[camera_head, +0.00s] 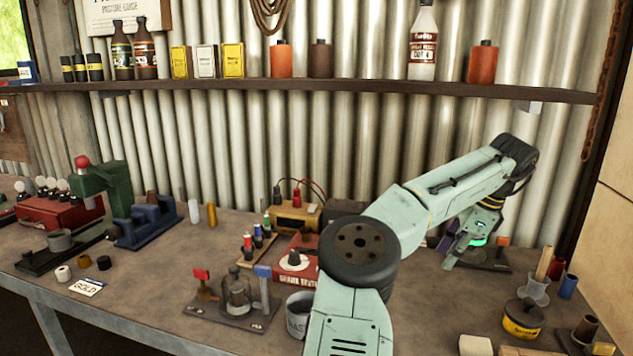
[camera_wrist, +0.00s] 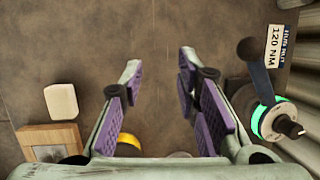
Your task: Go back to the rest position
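My gripper (camera_head: 462,248) is at the right end of the workbench in the head view, low over the bench top (camera_head: 430,306). In the wrist view my gripper (camera_wrist: 158,75) shows two fingers with purple pads, spread apart. Nothing is between them but bare bench surface. A device with a glowing green ring (camera_wrist: 266,122) and a dark lever stands just right of the fingers in the wrist view. The green glow also shows beside the gripper in the head view (camera_head: 479,241). My arm hides part of the bench middle.
A yellow-and-black tin (camera_head: 522,318), a clear cup (camera_head: 536,289) and coloured cylinders stand right of my gripper. A white block (camera_wrist: 61,101) and a wooden block (camera_wrist: 52,142) lie left in the wrist view. A shelf (camera_head: 330,90) with bottles runs along the corrugated wall.

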